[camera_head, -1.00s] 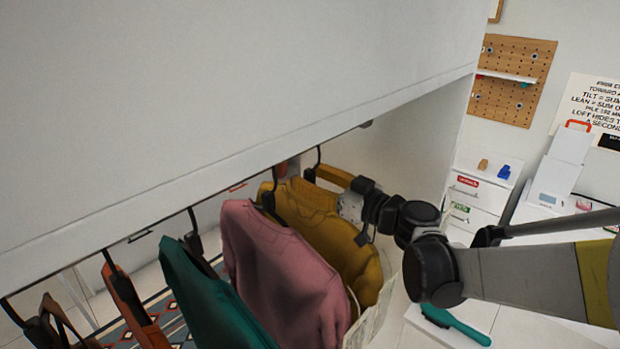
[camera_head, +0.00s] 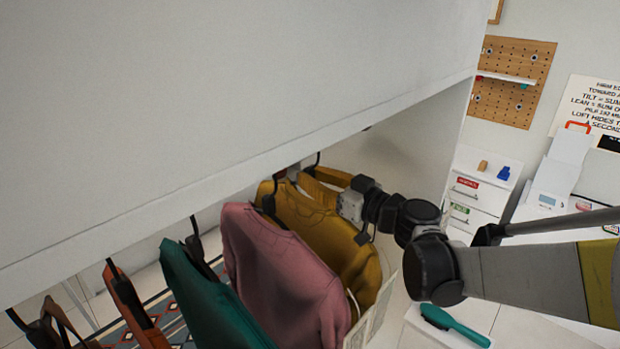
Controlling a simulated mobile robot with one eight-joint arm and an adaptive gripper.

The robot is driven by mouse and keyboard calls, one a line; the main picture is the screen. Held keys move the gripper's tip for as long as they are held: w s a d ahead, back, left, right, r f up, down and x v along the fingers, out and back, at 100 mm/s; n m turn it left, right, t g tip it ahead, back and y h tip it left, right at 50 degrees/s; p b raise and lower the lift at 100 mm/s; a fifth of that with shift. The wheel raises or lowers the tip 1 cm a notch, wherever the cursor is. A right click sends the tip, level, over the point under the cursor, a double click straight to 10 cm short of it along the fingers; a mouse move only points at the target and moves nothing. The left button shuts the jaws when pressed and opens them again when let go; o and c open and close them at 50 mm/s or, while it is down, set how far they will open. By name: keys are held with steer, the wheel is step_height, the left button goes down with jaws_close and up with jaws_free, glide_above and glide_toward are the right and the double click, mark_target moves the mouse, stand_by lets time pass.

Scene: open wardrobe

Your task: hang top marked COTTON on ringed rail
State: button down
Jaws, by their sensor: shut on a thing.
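A mustard-yellow top (camera_head: 335,242) hangs at the far right of the row, upright, with a dark hook above it near the underside of the white panel. My gripper (camera_head: 338,203) is at its upper right shoulder, shut on what looks like its hanger; the fingertips are mostly hidden. A yellowish wooden hanger part (camera_head: 325,190) shows just above the gripper. No COTTON mark can be read on any garment. The rail and any rings are hidden behind the white panel, so I cannot tell whether the hook sits on the rail.
A pink top (camera_head: 280,270) hangs close left of the mustard one, then a teal top (camera_head: 205,300), an orange garment (camera_head: 135,310) and a brown one. The white wardrobe panel (camera_head: 220,100) overhangs them. A teal brush (camera_head: 455,325) lies on a white surface at lower right.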

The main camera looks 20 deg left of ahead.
mark_target(310, 168)
steer(key=shift+r+p, duration=0.9)
steer(key=shift+r, duration=0.65)
steer(key=shift+f, duration=0.1)
